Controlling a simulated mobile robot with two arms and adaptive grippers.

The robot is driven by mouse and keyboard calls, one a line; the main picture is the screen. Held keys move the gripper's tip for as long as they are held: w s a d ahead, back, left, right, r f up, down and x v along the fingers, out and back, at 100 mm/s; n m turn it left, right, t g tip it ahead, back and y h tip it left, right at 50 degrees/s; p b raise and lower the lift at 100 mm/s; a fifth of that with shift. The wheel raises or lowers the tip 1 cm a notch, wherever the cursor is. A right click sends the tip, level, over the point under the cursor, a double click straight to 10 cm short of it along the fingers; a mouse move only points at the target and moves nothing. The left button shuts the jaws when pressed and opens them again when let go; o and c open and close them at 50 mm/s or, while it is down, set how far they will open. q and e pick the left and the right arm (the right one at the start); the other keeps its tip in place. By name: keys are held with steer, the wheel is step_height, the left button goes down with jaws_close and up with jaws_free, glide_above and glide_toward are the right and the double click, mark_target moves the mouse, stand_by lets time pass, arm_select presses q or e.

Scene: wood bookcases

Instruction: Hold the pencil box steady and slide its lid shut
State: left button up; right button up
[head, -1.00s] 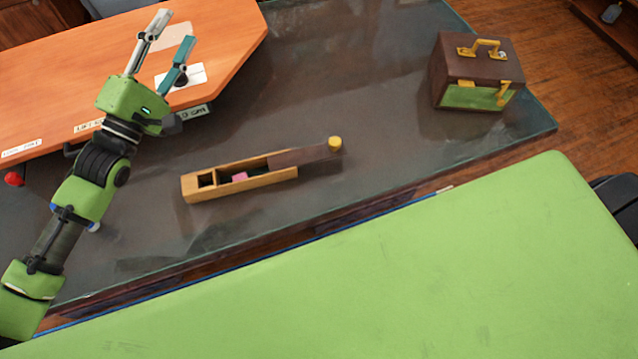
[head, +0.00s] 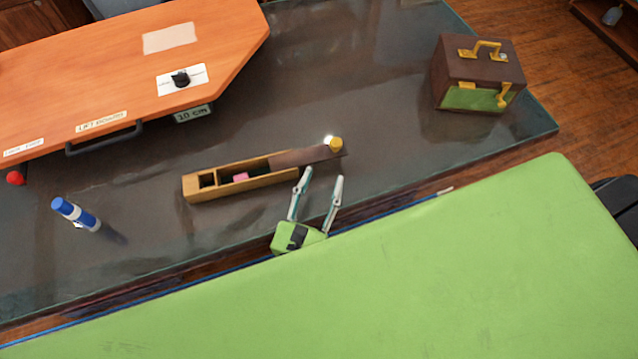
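The wooden pencil box (head: 222,193) lies on the dark glass-topped table, tilted slightly up to the right. Its left part is open and shows a small compartment and a pink item (head: 240,177). The dark brown lid (head: 300,157) is slid out well past the box's right end. A yellow knob (head: 335,144) sits near the lid's outer end. My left gripper (head: 323,175) is open and empty. Its two fingers point up the picture, just below the lid and right of the box's end. The rest of that arm is hidden. My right gripper is out of view.
An orange board (head: 120,75) with labels and a handle is at the upper left. A brown and green case (head: 478,72) stands at the upper right. The table between is clear.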

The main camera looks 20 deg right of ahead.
mark_target(334, 148)
arm_select(q)
steer(key=x, duration=1.1)
steer(key=shift+w+d, duration=0.1)
steer(key=shift+w, duration=0.05)
jaws_close()
stand_by(0.6)
